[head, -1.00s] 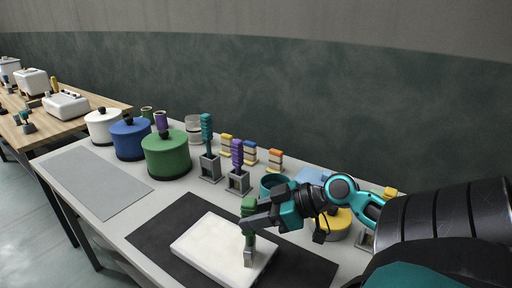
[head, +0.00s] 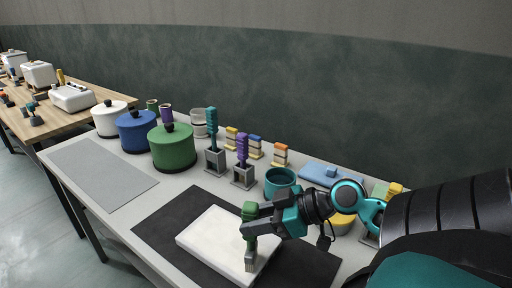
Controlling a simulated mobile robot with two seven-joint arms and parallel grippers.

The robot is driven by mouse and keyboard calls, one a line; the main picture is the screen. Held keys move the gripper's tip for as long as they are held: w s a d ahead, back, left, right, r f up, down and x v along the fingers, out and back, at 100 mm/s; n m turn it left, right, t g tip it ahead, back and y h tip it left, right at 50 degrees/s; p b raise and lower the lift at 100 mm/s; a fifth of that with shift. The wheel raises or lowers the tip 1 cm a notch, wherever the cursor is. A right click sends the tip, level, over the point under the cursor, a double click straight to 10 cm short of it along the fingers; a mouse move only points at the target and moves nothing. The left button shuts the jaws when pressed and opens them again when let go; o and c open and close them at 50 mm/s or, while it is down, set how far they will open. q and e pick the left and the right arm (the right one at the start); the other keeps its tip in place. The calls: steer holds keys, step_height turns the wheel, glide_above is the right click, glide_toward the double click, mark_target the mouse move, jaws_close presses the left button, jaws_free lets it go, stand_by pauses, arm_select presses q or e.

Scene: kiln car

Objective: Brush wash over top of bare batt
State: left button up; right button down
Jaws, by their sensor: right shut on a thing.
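The bare batt (head: 208,236) is a white slab lying flat on a dark mat (head: 172,212) at the front of the table. My right gripper (head: 252,222) is shut on a brush (head: 249,209) with a green handle. The brush is upright, its grey lower end over the batt's front right part. It seems to touch the top, but the contact is hard to judge. The gripper hides the middle of the brush. A teal cup (head: 281,181) stands behind the gripper. My left gripper does not show.
A teal brush (head: 212,128) and a purple brush (head: 242,149) stand in grey holders behind the mat. Green (head: 172,150), blue (head: 136,132) and white (head: 109,118) lidded pots stand at left. A grey mat (head: 102,174) at left is clear. A blue lidded box (head: 330,174) is behind my arm.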

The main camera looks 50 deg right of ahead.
steer(key=shift+d, duration=0.1)
steer(key=w+d, duration=0.1)
steer(key=d, duration=0.2)
steer(key=w+d+b, duration=0.1)
steer(key=shift+w+d, duration=0.3)
steer(key=shift+d, duration=0.1)
stand_by(0.5)
steer(key=shift+s+a+p, duration=0.2)
steer(key=shift+s+p, duration=0.2)
steer(key=shift+s, duration=0.65)
steer(key=shift+d, duration=0.1)
